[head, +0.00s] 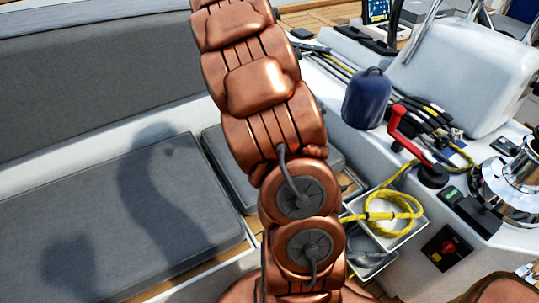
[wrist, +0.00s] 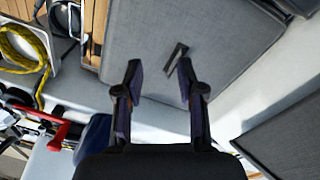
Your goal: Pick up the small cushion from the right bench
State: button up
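A grey, flat seat cushion (head: 228,172) lies on the bench in the head view, partly hidden behind my arm. In the wrist view what looks like the same grey cushion (wrist: 145,30) fills the upper middle. A short dark strip (wrist: 176,58) lies on it; I cannot tell what it is. I cannot make out a separate small cushion. My gripper (wrist: 160,70) is open and empty, its two fingers apart over the near edge of the grey cushion. The gap to the cushion is unclear. My gripper is not visible in the head view.
A long grey bench cushion (head: 120,215) and backrest (head: 100,85) are on the left. On the right are a blue container (head: 367,98), a red handle (head: 397,125), yellow rope (head: 395,212) in a white tray, and a chrome winch (head: 510,185).

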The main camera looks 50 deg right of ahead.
jog(key=shift+w+d+f+m+t+y+b, duration=0.15)
jog(key=shift+w+d+f+m+b, duration=0.6)
jog(key=shift+d+f, duration=1.8)
jog(key=shift+w+d+f+m+t+y+b, duration=0.15)
jog(key=shift+w+d+f+m+b, duration=0.65)
jog(key=shift+d+f, duration=1.65)
jog(key=shift+w+d+f+m+t+y+b, duration=0.2)
jog(key=shift+w+d+f+m, duration=0.6)
jog(key=shift+d+f, duration=1.75)
jog(key=shift+m, duration=0.25)
jog(key=shift+s+a+f, duration=0.15)
jog(key=shift+a+f, duration=0.1)
jog(key=shift+f, duration=0.85)
jog(key=shift+s+a+f, duration=0.2)
jog(key=shift+a+f, duration=0.1)
jog(key=shift+f, duration=0.8)
jog(key=shift+s+a+f, duration=0.15)
jog(key=shift+a+f, duration=0.1)
jog(key=shift+f, duration=0.85)
jog(key=shift+c, duration=0.3)
grip_shut()
